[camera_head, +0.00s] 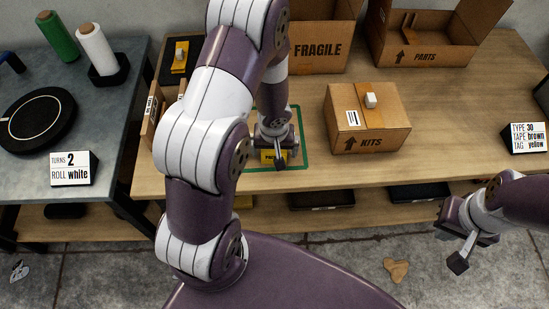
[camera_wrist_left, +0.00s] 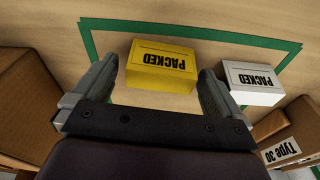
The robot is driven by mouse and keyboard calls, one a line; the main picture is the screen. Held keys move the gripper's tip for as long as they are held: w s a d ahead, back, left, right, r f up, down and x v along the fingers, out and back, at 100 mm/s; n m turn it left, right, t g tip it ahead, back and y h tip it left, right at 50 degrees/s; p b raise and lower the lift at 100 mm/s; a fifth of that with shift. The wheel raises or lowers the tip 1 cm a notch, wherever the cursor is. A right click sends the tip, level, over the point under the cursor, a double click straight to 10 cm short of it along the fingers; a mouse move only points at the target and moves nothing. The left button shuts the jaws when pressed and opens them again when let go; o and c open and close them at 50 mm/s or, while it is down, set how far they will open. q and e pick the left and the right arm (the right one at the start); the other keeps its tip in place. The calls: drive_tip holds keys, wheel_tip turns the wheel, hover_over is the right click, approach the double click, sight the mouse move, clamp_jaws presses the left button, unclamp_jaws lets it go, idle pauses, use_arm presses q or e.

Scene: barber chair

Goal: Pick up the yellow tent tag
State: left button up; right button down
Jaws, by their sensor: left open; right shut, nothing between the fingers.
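The yellow tent tag, marked PACKED, lies on the wooden table inside a green taped outline. In the left wrist view the yellow tag (camera_wrist_left: 162,66) sits between the two open fingers of my left gripper (camera_wrist_left: 157,80), with a visible gap to the right finger. In the head view the yellow tag (camera_head: 266,156) is partly hidden by my left gripper (camera_head: 280,160), which points down at it. A white tag (camera_wrist_left: 252,82), also marked PACKED, lies just outside the right finger. My right gripper (camera_head: 456,248) is shut and empty, in front of the table at right.
A closed KITS carton (camera_head: 367,118) stands right of the green outline (camera_head: 304,150). Open cartons, FRAGILE (camera_head: 318,46) and PARTS (camera_head: 425,45), stand behind. A card (camera_head: 526,138) reads type 30, tape brown, tag yellow.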

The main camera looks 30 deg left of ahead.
use_arm(q)
drive_tip(key=shift+f, duration=0.45)
drive_tip(key=shift+r, duration=0.1)
drive_tip(key=c, duration=0.9)
drive_tip(key=shift+c, duration=0.2)
